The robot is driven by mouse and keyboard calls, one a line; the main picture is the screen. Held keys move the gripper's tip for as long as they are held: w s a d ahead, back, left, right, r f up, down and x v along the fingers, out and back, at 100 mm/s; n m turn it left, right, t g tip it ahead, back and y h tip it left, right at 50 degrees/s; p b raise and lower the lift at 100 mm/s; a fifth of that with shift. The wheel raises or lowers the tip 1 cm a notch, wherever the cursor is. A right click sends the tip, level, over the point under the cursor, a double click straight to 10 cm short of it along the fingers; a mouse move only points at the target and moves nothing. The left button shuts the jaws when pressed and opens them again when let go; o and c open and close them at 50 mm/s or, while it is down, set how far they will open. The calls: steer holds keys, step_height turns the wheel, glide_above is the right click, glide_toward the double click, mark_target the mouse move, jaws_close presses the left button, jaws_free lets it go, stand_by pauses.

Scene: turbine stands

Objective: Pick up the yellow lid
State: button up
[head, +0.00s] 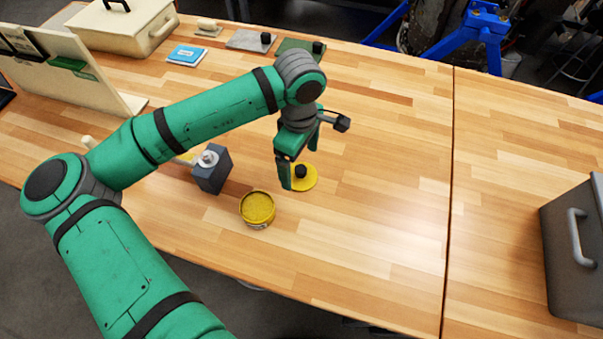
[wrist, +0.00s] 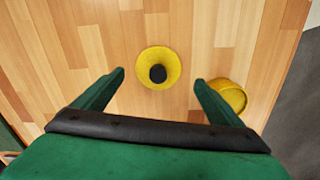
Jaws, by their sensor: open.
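The yellow lid (head: 306,181) is a flat round disc with a black knob on top, lying on the wooden table. In the wrist view the lid (wrist: 149,80) lies ahead of and between my two fingers, with its black knob at its middle.
A dark grey block (head: 212,172) with a metal fitting stands left of the yellow container. A grey case (head: 575,250) is at right. Table right of the lid is clear.

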mark_target(301, 169)
steer(key=shift+w+d+f, duration=0.1)
steer(key=shift+f, duration=1.05)
steer(key=shift+w+f, duration=0.1)
steer(key=shift+f, duration=1.05)
steer(key=c, duration=1.6)
steer(key=shift+r, duration=0.1)
steer(key=shift+r, duration=0.5)
steer(key=s+a+r, duration=0.7)
steer(key=a+r, duration=0.5)
